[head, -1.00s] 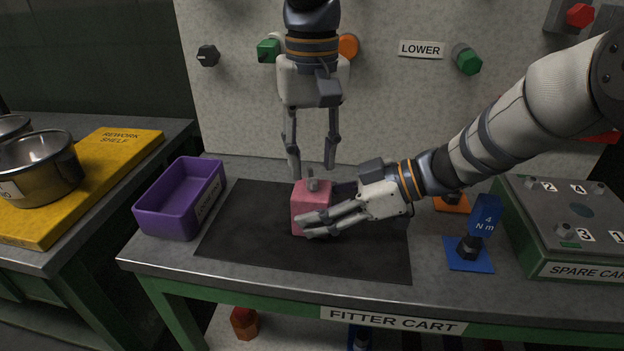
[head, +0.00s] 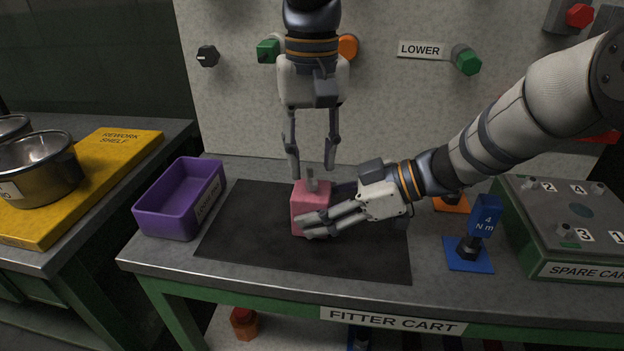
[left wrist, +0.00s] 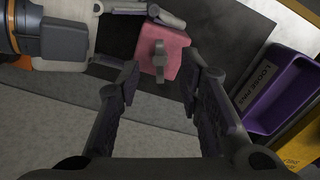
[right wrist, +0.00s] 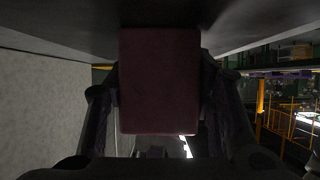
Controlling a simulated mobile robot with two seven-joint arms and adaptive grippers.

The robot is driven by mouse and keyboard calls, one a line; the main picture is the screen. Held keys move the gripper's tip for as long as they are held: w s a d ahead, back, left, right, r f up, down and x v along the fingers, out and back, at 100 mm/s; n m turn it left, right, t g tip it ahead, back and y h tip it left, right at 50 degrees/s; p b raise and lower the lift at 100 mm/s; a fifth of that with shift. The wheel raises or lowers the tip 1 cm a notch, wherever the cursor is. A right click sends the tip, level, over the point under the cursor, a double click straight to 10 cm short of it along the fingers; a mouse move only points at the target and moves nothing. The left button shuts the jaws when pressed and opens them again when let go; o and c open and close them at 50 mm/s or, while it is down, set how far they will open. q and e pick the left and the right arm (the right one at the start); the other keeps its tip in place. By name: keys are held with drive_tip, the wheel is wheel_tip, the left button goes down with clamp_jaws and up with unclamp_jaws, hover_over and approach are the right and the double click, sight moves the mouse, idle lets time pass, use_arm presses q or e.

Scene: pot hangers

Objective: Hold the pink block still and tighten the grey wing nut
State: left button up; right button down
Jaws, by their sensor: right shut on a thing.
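The pink block (head: 308,197) stands upright on the black mat (head: 250,236). The grey wing nut (head: 312,179) sits on top of it and also shows in the left wrist view (left wrist: 159,54). My right gripper (head: 306,222) comes in from the right and is shut on the block; in the right wrist view the block (right wrist: 160,80) fills the space between the fingers. My left gripper (head: 312,172) points down over the wing nut.
A purple bin (head: 180,205) stands left of the mat. A blue 4 Nm stand (head: 468,250) and a spare-parts case (head: 575,235) are on the right. A back panel with knobs (head: 207,56) rises behind the cart.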

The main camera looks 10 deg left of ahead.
sight(311, 179)
use_arm(q)
drive_tip(key=shift+f, duration=0.15)
drive_tip(key=shift+f, duration=1.4)
clamp_jaws()
drive_tip(key=m, duration=1.5)
drive_tip(key=shift+m, duration=0.4)
drive_tip(key=m, duration=0.6)
